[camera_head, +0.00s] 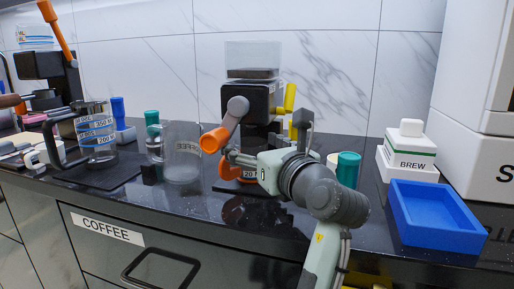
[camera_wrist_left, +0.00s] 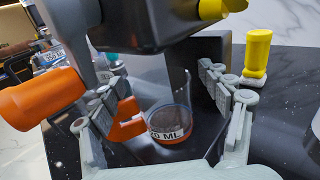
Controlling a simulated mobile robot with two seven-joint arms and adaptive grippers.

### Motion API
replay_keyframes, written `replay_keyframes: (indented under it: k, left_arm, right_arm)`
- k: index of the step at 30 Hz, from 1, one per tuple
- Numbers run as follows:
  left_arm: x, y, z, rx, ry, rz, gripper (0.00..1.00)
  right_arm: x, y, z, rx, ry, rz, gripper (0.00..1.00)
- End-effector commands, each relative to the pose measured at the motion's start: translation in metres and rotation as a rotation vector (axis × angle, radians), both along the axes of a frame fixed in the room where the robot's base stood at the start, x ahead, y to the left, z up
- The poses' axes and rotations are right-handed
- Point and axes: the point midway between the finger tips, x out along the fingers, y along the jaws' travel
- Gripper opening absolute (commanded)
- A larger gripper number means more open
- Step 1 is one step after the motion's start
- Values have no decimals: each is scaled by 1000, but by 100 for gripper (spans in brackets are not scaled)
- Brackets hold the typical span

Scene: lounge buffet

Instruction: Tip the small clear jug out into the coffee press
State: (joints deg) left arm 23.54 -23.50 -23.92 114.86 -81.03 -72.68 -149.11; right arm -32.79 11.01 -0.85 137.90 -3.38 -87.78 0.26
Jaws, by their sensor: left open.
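The small clear jug (camera_wrist_left: 170,125), with a "20 ML" label and an orange handle (camera_wrist_left: 127,125), stands under the black machine. Dark contents show low in it. In the head view its label (camera_head: 251,174) shows low behind my gripper, which partly hides it. My left gripper (camera_head: 236,157) is open, with its fingers spread on either side of the jug in the wrist view (camera_wrist_left: 160,82); I cannot tell whether they touch it. My right gripper is not in view.
The black machine (camera_head: 254,104) has an orange-knobbed lever (camera_head: 211,140) close to my gripper. A teal-lidded jar (camera_head: 348,168), a blue tray (camera_head: 435,215) and a "BREW" box (camera_head: 409,160) stand right. A marked beaker (camera_head: 97,137) stands left. The front counter is mostly clear.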

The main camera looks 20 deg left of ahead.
Motion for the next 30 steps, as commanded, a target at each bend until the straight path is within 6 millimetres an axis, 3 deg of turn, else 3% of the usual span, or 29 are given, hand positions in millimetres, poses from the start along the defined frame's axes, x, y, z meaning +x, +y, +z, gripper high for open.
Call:
replay_keyframes:
  k: [5,18,30]
  left_arm:
    - [0,0,0,0,0,0,78]
    - [0,0,0,0,0,0,23]
    - [0,0,4,1,1,0,22]
  right_arm:
    - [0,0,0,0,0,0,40]
    - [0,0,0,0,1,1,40]
    - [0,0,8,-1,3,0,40]
